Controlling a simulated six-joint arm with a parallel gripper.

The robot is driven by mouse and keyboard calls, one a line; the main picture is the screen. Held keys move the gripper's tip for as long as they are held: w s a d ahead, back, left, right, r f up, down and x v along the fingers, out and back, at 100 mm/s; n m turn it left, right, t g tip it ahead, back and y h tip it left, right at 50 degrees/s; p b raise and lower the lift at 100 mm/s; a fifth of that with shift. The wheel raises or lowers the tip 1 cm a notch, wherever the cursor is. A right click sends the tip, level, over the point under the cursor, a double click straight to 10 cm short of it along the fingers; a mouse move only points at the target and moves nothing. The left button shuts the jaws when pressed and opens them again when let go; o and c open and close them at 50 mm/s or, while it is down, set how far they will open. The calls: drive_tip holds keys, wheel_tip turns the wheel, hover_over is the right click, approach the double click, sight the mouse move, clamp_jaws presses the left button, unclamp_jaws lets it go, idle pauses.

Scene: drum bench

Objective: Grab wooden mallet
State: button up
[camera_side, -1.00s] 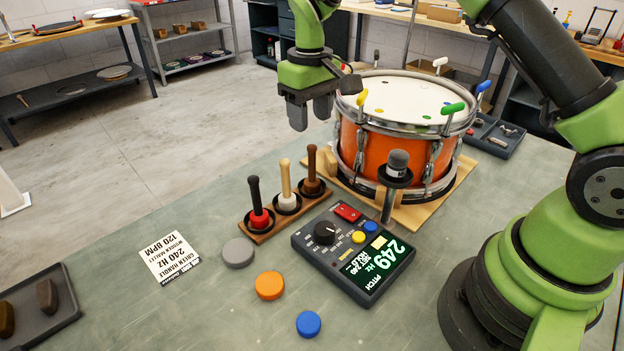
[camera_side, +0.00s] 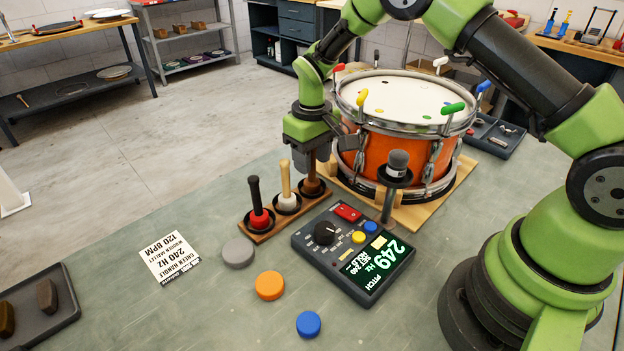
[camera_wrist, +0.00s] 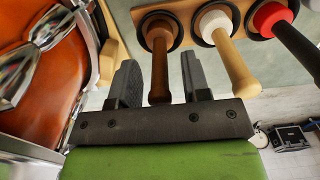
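The wooden mallet (camera_side: 313,186) with a brown handle stands at the right end of the mallet rack (camera_side: 259,236). In the wrist view its brown handle (camera_wrist: 160,65) points between my two fingers, with a gap on each side. My gripper (camera_side: 309,155) is low over that end of the rack, and its fingers hide the upper handle in the side view. The gripper is open in the wrist view (camera_wrist: 160,80), not touching the handle as far as I can tell. The white-headed mallet (camera_side: 286,190) and the red-headed mallet (camera_side: 258,205) stand beside it.
The orange drum (camera_side: 385,152) stands close to the right of my gripper, with a microphone (camera_side: 397,162) before it. A pitch meter (camera_side: 352,250) lies in front of the rack. A printed card (camera_side: 169,256) and several coloured discs lie on the bench.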

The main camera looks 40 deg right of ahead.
clamp_jaws()
